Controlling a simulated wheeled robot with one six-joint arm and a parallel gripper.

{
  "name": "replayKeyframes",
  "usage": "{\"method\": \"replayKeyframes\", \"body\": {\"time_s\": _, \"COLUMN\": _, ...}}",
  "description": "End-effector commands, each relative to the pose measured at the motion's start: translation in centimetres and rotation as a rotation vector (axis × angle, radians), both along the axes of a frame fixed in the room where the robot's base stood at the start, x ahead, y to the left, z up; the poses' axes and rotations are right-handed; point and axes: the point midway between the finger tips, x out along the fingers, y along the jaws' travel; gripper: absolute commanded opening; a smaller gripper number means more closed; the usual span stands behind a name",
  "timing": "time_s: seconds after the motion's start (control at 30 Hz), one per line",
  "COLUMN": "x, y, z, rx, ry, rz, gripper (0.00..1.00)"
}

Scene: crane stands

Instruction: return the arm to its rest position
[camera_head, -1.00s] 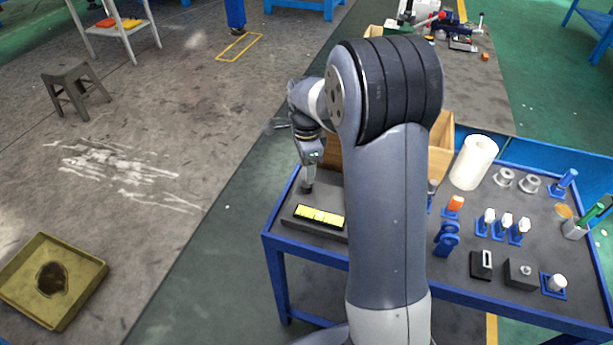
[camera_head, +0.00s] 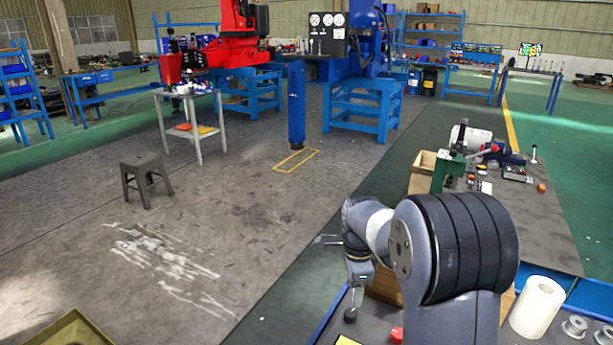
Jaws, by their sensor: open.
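My arm (camera_head: 455,260) rises from the bottom edge, grey with a ribbed black elbow, and bends over to the left. My gripper (camera_head: 351,308) hangs from its end, pointing down over the left end of the blue-edged bench (camera_head: 330,318). It is open, small in the view, and I see nothing held in it. Its tip is close to the dark bench top; I cannot tell whether it touches. The lower part of my arm is out of view.
A white roll (camera_head: 537,307) and metal rings (camera_head: 574,326) are on the bench, right of my arm. A wooden box (camera_head: 422,172) and tools are on the grey table beyond. A stool (camera_head: 146,182) stands on open floor at left.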

Motion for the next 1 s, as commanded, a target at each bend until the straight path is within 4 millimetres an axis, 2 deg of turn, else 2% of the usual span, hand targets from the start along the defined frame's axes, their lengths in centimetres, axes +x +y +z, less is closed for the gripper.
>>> {"method": "replayKeyframes", "body": {"time_s": 0.03, "x": -0.1, "y": 0.0, "z": -1.2, "rx": 0.0, "ry": 0.006, "rz": 0.0, "gripper": 0.52}}
{"method": "replayKeyframes", "body": {"time_s": 0.2, "x": -0.1, "y": 0.0, "z": -4.5, "rx": 0.0, "ry": 0.005, "rz": 0.0, "gripper": 0.52}}
{"method": "replayKeyframes", "body": {"time_s": 0.43, "x": -0.1, "y": 0.0, "z": -7.9, "rx": 0.0, "ry": 0.003, "rz": 0.0, "gripper": 0.52}}
{"method": "replayKeyframes", "body": {"time_s": 0.5, "x": -0.1, "y": 0.0, "z": -8.4, "rx": 0.0, "ry": 0.002, "rz": 0.002, "gripper": 0.52}}
{"method": "replayKeyframes", "body": {"time_s": 1.0, "x": 0.0, "y": 0.0, "z": -8.2, "rx": 0.0, "ry": 0.001, "rz": 0.039, "gripper": 0.52}}
